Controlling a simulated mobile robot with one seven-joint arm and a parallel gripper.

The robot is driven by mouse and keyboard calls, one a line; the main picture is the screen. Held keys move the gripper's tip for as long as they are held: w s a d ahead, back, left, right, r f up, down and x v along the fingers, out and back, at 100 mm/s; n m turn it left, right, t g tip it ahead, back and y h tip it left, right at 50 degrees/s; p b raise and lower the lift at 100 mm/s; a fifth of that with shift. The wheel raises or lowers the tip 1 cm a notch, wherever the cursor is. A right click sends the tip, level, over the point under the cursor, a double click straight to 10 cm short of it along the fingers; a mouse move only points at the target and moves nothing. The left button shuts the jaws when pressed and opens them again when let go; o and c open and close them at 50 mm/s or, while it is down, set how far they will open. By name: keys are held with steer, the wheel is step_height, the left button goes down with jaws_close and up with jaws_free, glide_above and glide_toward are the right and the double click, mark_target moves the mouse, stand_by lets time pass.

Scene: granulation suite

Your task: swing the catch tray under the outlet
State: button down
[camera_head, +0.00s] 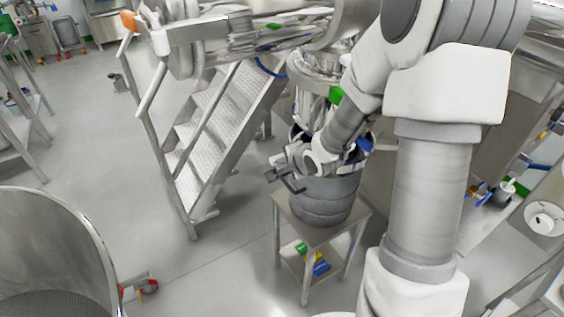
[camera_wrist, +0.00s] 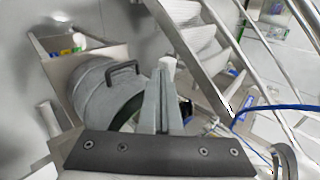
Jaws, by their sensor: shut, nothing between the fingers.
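A grey ribbed drum (camera_head: 322,203) stands upright on a small steel stand (camera_head: 362,226), below a polished vessel (camera_head: 318,66). My arm hides the vessel's underside, so I cannot make out the outlet. I cannot pick out a catch tray for certain. My gripper (camera_head: 281,171) is at the drum's upper left side. In the wrist view its two fingers (camera_wrist: 161,98) are shut together and empty, beside the drum (camera_wrist: 88,93). A dark loop handle (camera_wrist: 122,68) shows on the drum's side, apart from the fingertips.
Metal stairs (camera_head: 215,125) with rails rise left of the stand. Green, yellow and blue items (camera_head: 312,260) lie on the stand's lower shelf. A large steel bowl (camera_head: 50,250) is at front left. The floor between bowl and stand is mostly clear. A blue hose (camera_wrist: 270,108) crosses the wrist view.

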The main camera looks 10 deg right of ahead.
steer(key=w+d+m+h+b, duration=0.1)
steer(key=w+m+b, duration=0.1)
steer(key=w+b, duration=0.4)
steer(key=shift+w+r+m+h, duration=0.3)
steer(key=shift+w+h, duration=0.1)
steer(key=shift+w, duration=0.45)
steer(key=shift+s+f, duration=0.15)
